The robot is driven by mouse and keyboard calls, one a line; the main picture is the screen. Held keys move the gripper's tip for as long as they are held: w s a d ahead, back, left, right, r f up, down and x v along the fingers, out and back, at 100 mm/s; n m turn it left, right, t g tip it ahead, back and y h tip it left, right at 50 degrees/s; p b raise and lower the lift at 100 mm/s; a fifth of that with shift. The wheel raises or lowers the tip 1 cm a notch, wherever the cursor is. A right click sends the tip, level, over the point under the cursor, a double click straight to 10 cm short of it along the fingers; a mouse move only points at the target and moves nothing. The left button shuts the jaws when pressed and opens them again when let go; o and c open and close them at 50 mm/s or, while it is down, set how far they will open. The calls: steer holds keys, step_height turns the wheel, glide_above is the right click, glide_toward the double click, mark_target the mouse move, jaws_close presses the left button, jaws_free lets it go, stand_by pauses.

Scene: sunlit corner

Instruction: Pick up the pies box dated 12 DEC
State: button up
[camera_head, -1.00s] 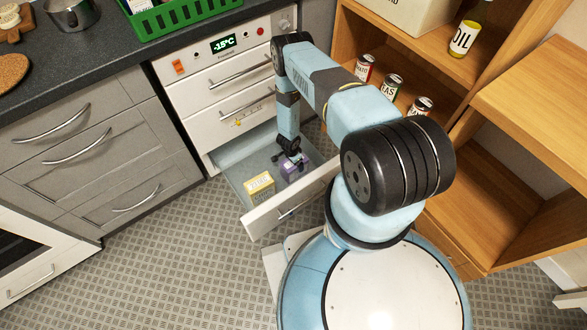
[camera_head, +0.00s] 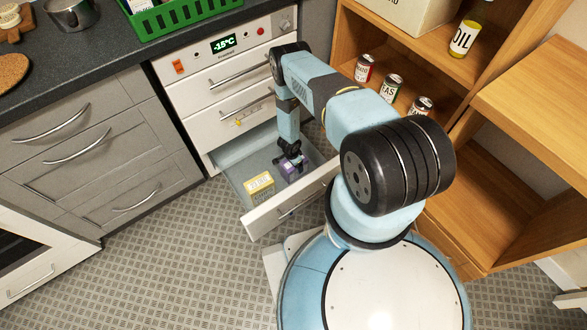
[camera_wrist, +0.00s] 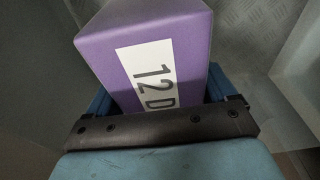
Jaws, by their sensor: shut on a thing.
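A purple box (camera_wrist: 115,62) fills the middle of the wrist view. Its white label (camera_wrist: 150,75) reads "12 D", and the rest is hidden behind my gripper. My gripper (camera_wrist: 160,95) is shut on this box, with a blue finger at each side. In the head view the purple box (camera_head: 293,166) is at the open bottom drawer (camera_head: 238,165), with my gripper (camera_head: 291,156) over it. I cannot tell whether the box touches the drawer floor. A yellow box (camera_head: 259,186) with a pale label lies in the drawer, left of the purple box and apart from it.
The drawer front (camera_head: 290,205) stands out near my base. The wooden shelf (camera_head: 440,110) with several cans is to the right. Grey cabinets (camera_head: 85,150) are on the left. The patterned floor (camera_head: 170,260) at the front left is clear.

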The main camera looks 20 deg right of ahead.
steer(key=c, duration=0.5)
steer(key=shift+o, duration=0.2)
